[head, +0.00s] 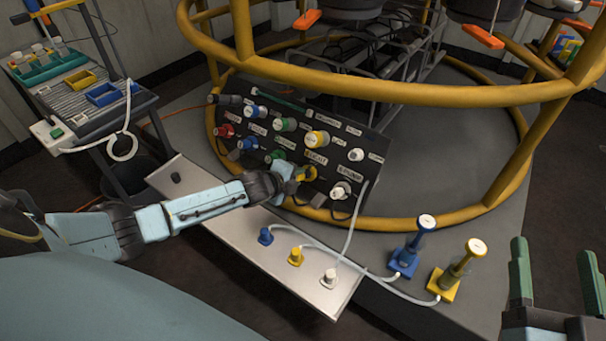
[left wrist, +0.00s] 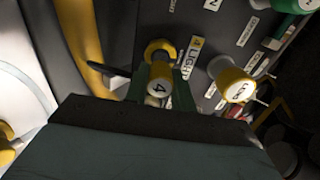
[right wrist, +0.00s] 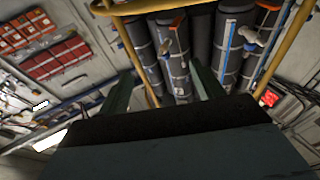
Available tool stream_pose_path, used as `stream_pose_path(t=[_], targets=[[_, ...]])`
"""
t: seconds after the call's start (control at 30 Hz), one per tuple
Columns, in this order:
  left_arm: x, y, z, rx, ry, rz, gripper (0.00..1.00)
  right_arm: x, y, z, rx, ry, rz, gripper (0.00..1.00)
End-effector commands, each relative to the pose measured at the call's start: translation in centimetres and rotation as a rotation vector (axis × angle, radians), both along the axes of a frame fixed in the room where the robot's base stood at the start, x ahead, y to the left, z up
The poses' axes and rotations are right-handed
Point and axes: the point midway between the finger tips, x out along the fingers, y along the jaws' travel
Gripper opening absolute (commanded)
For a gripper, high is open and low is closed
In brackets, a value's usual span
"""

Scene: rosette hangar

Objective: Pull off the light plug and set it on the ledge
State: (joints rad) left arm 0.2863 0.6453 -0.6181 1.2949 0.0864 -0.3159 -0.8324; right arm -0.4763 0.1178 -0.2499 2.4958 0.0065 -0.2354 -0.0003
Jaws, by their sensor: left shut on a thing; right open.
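A yellow plug with a 4 on its end (left wrist: 158,87) sits between the fingers of my left gripper (left wrist: 158,88), beside a yellow "LIGHT" label (left wrist: 191,58). My left gripper (head: 293,182) is shut on it at the lower part of the dark panel (head: 322,118). A yellow collar shows behind the plug in the left wrist view; I cannot tell whether plug and socket are still joined. The pale metal ledge (head: 235,235) lies below the panel. My right gripper (head: 555,255) is open and empty at the lower right, far from the panel.
Blue (head: 265,236), yellow (head: 295,257) and white (head: 328,278) pieces stand on the ledge's right half; a small dark piece (head: 175,178) lies left. White cables cross its right end. A yellow ring rail (head: 390,88) passes above the panel. Other coloured plugs surround the gripped one.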

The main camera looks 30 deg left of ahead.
Motion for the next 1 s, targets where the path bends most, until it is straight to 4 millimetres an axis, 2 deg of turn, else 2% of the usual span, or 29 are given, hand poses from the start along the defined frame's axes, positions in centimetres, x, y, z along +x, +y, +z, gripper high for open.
stream_pose_path(t=[1.0], targets=[[-0.8, 0.1, 0.6, -0.001, -0.001, -0.001, 0.00, 0.2, -0.7, -4.1, -0.076, 0.248, -0.017, 0.66]])
